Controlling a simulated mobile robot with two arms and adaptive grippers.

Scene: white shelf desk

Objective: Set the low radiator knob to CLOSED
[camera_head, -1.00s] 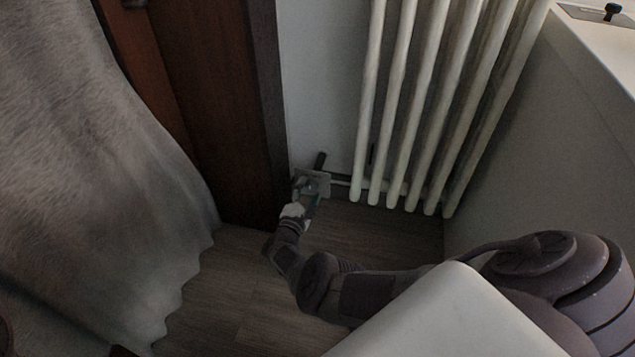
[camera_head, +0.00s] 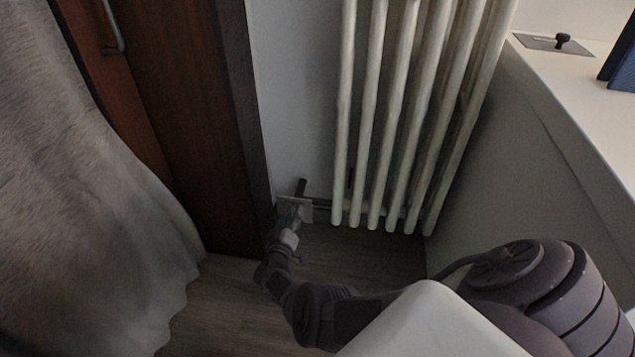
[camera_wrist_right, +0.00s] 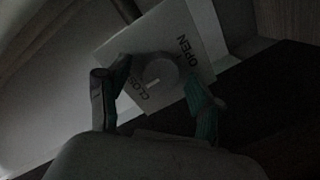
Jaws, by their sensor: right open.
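The low radiator knob (camera_wrist_right: 161,75) is a round grey dial with a pale mark, on a light plate (camera_wrist_right: 205,30) printed OPEN and CLOSED. The wrist view is dark; the mark points down toward the lower side, near the CLOSED lettering, but I cannot tell its exact setting. The plate also shows in the head view (camera_head: 305,207), low beside the radiator. My right gripper (camera_wrist_right: 160,90) is open, its two fingers on either side of the knob. I cannot tell whether they touch it. In the head view my right gripper (camera_head: 289,225) partly covers the plate. My left gripper is not in view.
The white radiator (camera_head: 385,120) stands right of the plate. A dark wooden cabinet (camera_head: 195,120) and a grey curtain (camera_head: 90,190) are to the left. A white desk (camera_head: 590,95) with a small black knob (camera_head: 562,40) is at the right. The floor (camera_head: 235,300) is partly clear.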

